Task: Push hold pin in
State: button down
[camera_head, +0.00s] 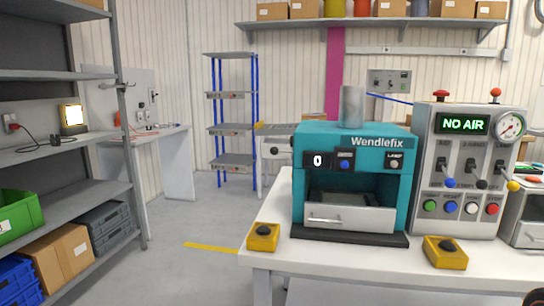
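I cannot make out a part clearly marked as the hold pin. A teal Wendlefix machine (315,150) stands on the white table, with a grey cylinder (352,107) on top and a light-grey front drawer (350,217). To its right is a grey control box (472,206) with a lit "NO AIR" display (463,124), a round gauge (511,126), toggle levers and a row of coloured buttons. A red knob (440,94) and a smaller red knob (495,92) stand on top of it. My gripper is not in view.
Yellow boxes with black buttons stand at the table's front, one at left (263,237) and one at right (445,252). A grey shelf rack (75,142) with bins and cartons stands at left. The floor between rack and table (180,270) is clear.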

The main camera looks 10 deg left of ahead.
aim_at(274, 151)
jog(key=j, duration=1.6)
jog(key=i+z, duration=0.05)
